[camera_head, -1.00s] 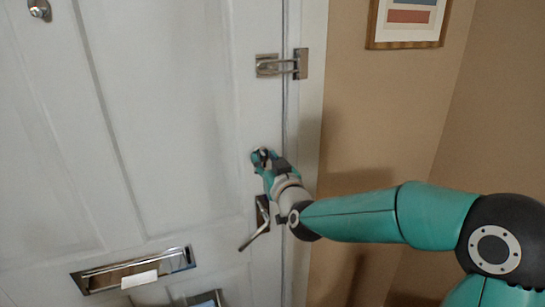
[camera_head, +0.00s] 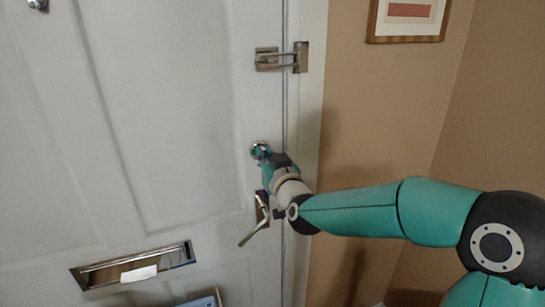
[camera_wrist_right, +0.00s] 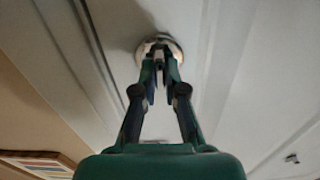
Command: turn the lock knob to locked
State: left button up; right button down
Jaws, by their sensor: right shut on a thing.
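The lock knob (camera_head: 258,148) is a small round metal piece on the white door (camera_head: 180,130), near its right edge and above the lever handle (camera_head: 257,232). My right gripper (camera_head: 263,157) reaches it from the lower right. In the right wrist view the knob's round metal plate (camera_wrist_right: 160,46) shows behind my right gripper's fingertips (camera_wrist_right: 160,66). The fingers are closed together on the knob, and they hide most of its turning part. I cannot tell which way the knob is turned. My left gripper is out of view.
A metal swing-bar latch (camera_head: 281,59) sits on the door edge and frame above the knob. A mail slot (camera_head: 133,267) with a white paper is low on the door. A framed picture (camera_head: 408,20) hangs on the tan wall at the right.

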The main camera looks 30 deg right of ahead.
jog(key=m+b, duration=0.4)
jog(key=m, duration=0.1)
jog(key=m+b, duration=0.5)
jog(key=m, duration=0.1)
jog(key=m+b, duration=0.5)
jog(key=m, duration=0.1)
jog(key=shift+d+f, duration=0.35)
jog(key=shift+f, duration=0.05)
jog(key=shift+m, duration=0.4)
jog(key=c, duration=1.2)
grip_release()
jog(key=shift+d, duration=0.1)
jog(key=shift+c, duration=0.2)
